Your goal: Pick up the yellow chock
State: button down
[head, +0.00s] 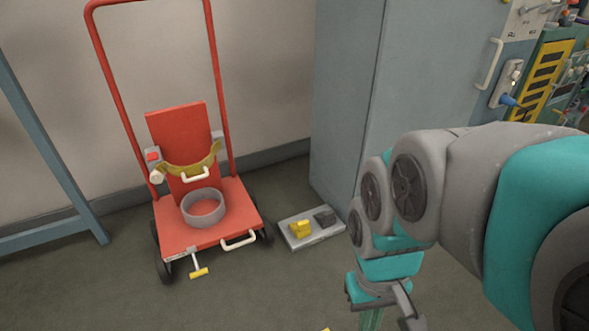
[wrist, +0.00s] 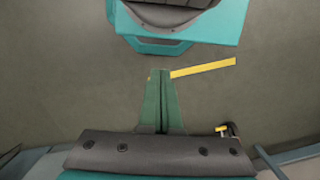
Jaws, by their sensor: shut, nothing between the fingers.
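The yellow chock (head: 300,229) sits on a low grey tray (head: 318,238) on the floor, in the head view between the red cart and the grey cabinet. A dark block (head: 325,218) lies beside it on the same tray. My gripper (head: 371,321) points down at the lower edge of the head view, nearer to me and to the right of the tray, apart from the chock. In the wrist view my gripper's green fingers (wrist: 161,74) are together with nothing between them. I cannot make out the chock in the wrist view.
A red cart (head: 235,202) with a grey ring (head: 203,207) on it stands left of the tray. A tall grey cabinet (head: 345,110) stands behind the tray. A blue-grey frame (head: 45,140) is far left. A yellow strip (wrist: 203,68) lies on open floor near the fingers.

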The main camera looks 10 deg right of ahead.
aim_at(301, 229)
jog(key=j+z, duration=0.15)
jog(key=z, duration=0.25)
jog(key=j+z, duration=0.15)
jog(key=z, duration=0.25)
jog(key=k+j+z, duration=0.1)
jog(key=z, duration=0.3)
jog(key=k+j+z, duration=0.1)
jog(key=z, duration=0.35)
jog(key=j, duration=0.7)
